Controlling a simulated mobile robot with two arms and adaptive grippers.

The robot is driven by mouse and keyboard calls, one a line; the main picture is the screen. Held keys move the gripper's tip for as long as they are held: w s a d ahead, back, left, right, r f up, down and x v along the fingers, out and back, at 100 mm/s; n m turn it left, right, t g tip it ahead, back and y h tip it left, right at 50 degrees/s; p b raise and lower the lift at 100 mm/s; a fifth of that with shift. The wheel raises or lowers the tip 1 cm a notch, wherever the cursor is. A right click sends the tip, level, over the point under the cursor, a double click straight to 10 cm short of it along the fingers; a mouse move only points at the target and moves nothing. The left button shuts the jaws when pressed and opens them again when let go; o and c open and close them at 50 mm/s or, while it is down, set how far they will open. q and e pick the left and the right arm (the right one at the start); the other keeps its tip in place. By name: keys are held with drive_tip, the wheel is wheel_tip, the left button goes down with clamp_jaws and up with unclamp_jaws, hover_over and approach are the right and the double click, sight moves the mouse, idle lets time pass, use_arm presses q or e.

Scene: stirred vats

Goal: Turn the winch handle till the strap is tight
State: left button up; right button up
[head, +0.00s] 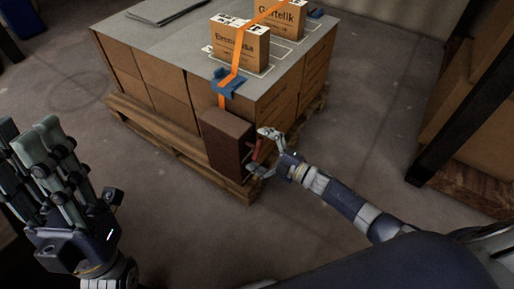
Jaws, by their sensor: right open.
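An orange strap (237,73) runs over the boxes on top of the pallet load, through a blue corner piece (227,84) and down the near side. It goes out of sight behind a dark brown block (226,144) at the front corner. My left gripper (50,165) is raised at the left, fingers spread upward, open and empty, away from the load.
Brown cartons (158,87) are stacked on a wooden pallet (150,127). Two labelled boxes, one at the front (238,45) and one behind (280,17), stand on the grey top. Shelving with a dark post (440,140) stands at the right. The floor between is clear.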

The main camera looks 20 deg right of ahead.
drive_tip(key=v, duration=1.2)
